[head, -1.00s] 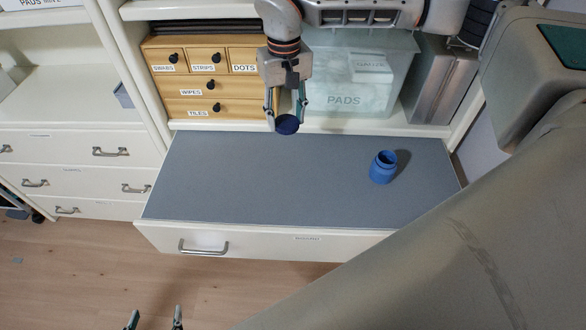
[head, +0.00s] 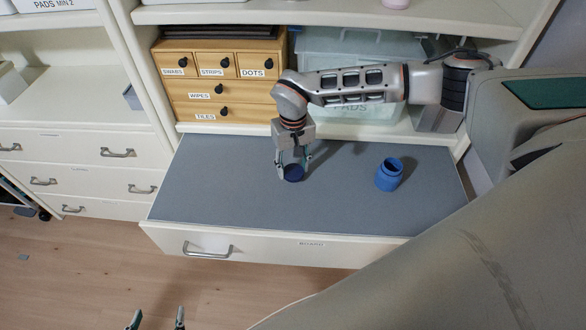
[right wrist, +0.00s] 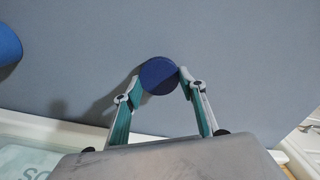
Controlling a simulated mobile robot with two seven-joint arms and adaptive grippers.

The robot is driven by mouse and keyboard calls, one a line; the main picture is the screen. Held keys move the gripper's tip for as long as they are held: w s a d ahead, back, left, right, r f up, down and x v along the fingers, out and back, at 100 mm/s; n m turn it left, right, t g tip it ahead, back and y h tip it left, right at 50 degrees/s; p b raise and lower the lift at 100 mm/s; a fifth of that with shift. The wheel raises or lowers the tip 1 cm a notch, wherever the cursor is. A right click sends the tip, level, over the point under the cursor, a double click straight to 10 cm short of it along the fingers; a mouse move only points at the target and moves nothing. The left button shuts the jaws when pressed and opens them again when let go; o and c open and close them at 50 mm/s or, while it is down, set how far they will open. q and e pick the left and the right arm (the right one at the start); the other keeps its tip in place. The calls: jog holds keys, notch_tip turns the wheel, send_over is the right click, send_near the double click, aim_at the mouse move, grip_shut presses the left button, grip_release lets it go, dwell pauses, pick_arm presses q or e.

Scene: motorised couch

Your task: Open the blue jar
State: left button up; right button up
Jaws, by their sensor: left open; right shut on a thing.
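The blue jar (head: 388,176) stands upright and open-topped on the grey board, right of centre. Its edge also shows at the left of the right wrist view (right wrist: 8,45). The dark blue lid (head: 293,173) is apart from the jar, to its left. My right gripper (head: 293,166) is shut on the lid and holds it low at the board; I cannot tell if the lid touches the surface. The lid shows between the fingertips in the right wrist view (right wrist: 159,77). My left gripper (head: 158,318) is at the bottom edge of the head view, fingers apart and empty, away from the board.
The grey board (head: 220,190) has free room around the lid and the jar. Behind it stand a wooden drawer box (head: 205,87) and a clear PADS bin (head: 330,50). A large beige couch surface (head: 470,250) fills the lower right.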

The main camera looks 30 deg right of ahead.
aim_at(293, 170)
jog(key=shift+f, duration=0.7)
jog(key=o, duration=1.2)
jog(key=shift+f, duration=0.15)
notch_tip(293, 170, up, 12)
jog(key=shift+r+b, duration=0.2)
jog(key=shift+b, duration=0.15)
